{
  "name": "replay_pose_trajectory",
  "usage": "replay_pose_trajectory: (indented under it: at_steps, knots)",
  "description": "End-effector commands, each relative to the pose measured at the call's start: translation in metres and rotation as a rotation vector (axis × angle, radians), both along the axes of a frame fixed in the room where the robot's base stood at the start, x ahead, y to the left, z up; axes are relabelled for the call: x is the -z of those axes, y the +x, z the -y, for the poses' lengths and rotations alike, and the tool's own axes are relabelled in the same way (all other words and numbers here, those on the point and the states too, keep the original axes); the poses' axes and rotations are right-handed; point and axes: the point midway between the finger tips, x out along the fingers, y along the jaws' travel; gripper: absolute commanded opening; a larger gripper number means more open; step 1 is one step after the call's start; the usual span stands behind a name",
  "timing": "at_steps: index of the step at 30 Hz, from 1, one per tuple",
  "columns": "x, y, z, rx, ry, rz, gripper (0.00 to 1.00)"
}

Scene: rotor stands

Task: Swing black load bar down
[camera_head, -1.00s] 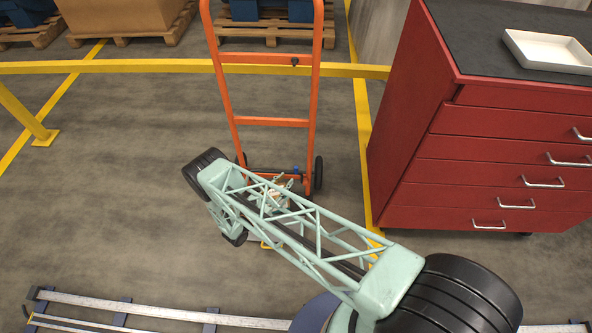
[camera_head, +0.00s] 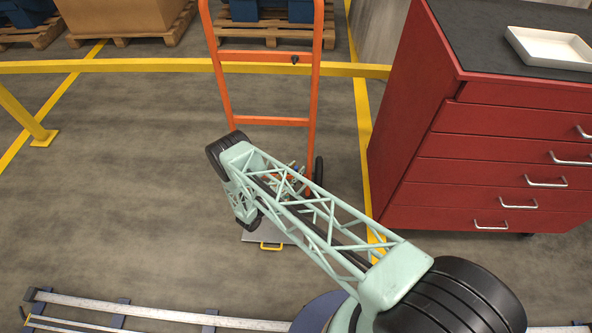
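No black load bar can be made out. An orange hand truck (camera_head: 222,85) stands upright beyond my arm, with a small black knob (camera_head: 294,59) on its upper crossbar. My pale green lattice arm crosses in front of its lower part. Small metal, red and blue parts show only in pieces through the lattice near the truck's foot. A grey plate with a yellow handle (camera_head: 271,246) lies low, partly behind my arm. My gripper cannot be seen; it seems hidden behind the arm, so its fingers and any contact do not show.
A red drawer cabinet (camera_head: 480,145) with a white tray (camera_head: 551,48) on its black top stands at the right. A yellow rail (camera_head: 110,67) runs behind the truck. Pallets with boxes stand at the back.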

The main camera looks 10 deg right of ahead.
Motion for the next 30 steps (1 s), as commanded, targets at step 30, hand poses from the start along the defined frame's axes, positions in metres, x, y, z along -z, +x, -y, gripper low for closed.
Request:
replay_pose_trajectory:
  at_steps: [30]
  knots:
    - [0.0005,-0.0004,-0.0077,-0.011,-0.005,0.015,0.00]
